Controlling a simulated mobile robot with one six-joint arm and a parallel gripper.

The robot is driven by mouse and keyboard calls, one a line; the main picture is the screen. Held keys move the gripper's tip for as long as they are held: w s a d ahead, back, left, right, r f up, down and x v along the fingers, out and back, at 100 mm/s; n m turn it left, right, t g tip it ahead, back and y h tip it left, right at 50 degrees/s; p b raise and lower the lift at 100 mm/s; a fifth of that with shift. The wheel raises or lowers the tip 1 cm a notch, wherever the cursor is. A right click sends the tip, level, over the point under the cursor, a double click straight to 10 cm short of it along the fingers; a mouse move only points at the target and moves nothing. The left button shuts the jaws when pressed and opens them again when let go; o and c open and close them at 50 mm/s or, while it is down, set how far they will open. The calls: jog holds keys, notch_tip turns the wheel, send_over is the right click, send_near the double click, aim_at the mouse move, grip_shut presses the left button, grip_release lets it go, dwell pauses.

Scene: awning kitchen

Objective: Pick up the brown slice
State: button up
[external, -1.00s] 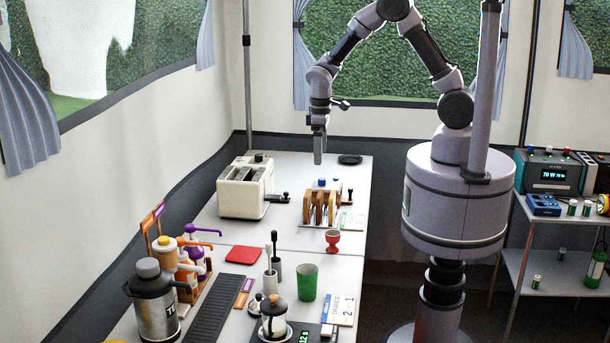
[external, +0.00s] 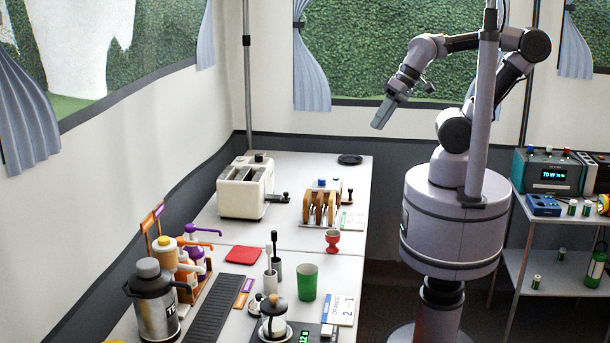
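Several brown slices (external: 319,208) stand upright, side by side, in a small rack on the far part of the table. They differ a little in shade, from tan to darker brown. My gripper (external: 379,121) is up in the air in front of the window, above and to the right of the rack, well apart from it. It points down and to the left. Its fingers are seen from the side, so whether they are open or shut does not show. I see nothing hanging from it.
A cream toaster (external: 245,190) stands left of the rack. A black round dish (external: 350,159) lies behind it and a red egg cup (external: 332,240) stands in front. A red pad (external: 243,254), green cup (external: 307,282) and steel flask (external: 153,300) are nearer.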

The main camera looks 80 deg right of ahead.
jog(key=n+g+h+p, duration=0.25)
jog(key=n+g, duration=0.35)
jog(key=n, duration=1.6)
send_over(320, 194)
notch_tip(320, 194, down, 13)
jog(key=shift+y, duration=0.25)
notch_tip(320, 194, down, 11)
jog(key=b, duration=0.4)
jog(key=shift+b, duration=0.3)
jog(key=f+b, duration=0.2)
jog(key=f, duration=0.1)
jog(key=f+b, duration=0.1)
jog(key=f, duration=0.2)
jog(key=shift+w+d+f+b, duration=0.1)
jog(key=shift+d+f+b, duration=0.1)
jog(key=shift+b, duration=0.15)
jog(key=shift+r, duration=0.2)
jog(key=shift+c, duration=0.5)
grip_shut()
